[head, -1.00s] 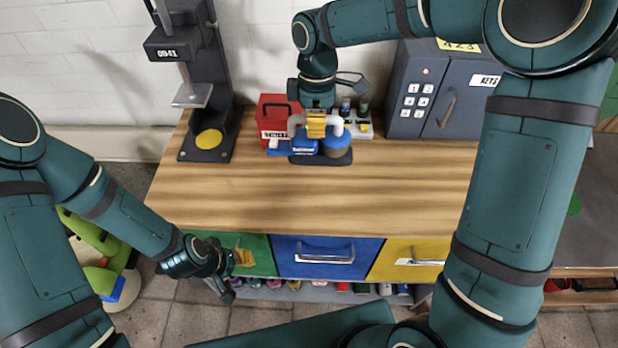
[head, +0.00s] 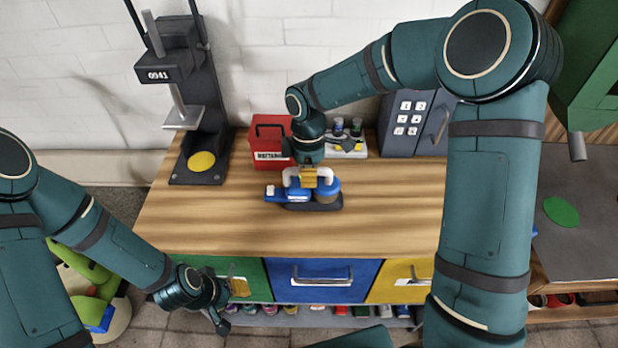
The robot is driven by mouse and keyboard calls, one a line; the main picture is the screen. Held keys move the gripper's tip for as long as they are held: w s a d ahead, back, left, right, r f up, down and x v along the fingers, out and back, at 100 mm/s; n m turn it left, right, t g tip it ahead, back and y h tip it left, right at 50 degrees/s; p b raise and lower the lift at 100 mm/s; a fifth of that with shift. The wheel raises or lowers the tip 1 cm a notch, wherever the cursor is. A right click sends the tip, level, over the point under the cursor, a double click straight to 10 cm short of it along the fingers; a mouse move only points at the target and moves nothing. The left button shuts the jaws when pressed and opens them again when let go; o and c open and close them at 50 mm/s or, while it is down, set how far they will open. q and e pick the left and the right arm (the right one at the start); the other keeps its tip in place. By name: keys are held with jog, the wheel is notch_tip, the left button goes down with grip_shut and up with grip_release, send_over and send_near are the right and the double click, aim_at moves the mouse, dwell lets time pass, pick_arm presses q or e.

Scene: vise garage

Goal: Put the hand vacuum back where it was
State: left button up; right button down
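The hand vacuum (head: 328,190) is the blue device with a pale curved handle and a dark base, over the middle of the wooden bench top (head: 210,222). My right gripper (head: 309,180) comes down on it from above. Its yellow pads are closed together at the handle, between the handle's pale ends. The vacuum looks upright and level. I cannot tell whether its base touches the wood. My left gripper (head: 231,303) is in front of the green drawer, low at the left. It looks open and empty, its fingers spread apart.
A red box (head: 270,135) stands behind the vacuum, with a white tray (head: 357,152) of small jars beside it. A grey safe (head: 408,130) is at the back right. A dark press stand (head: 200,150) is at the back left. The bench front and left are clear.

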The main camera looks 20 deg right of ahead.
jog(key=shift+f, duration=0.2)
jog(key=c, duration=1.1)
grip_release()
jog(key=shift+c, duration=0.2)
jog(key=shift+r, duration=0.1)
notch_tip(320, 180, up, 12)
jog(key=w+p, duration=0.1)
jog(key=p, duration=0.1)
jog(key=shift+w+d, duration=0.2)
jog(key=shift+w, duration=0.2)
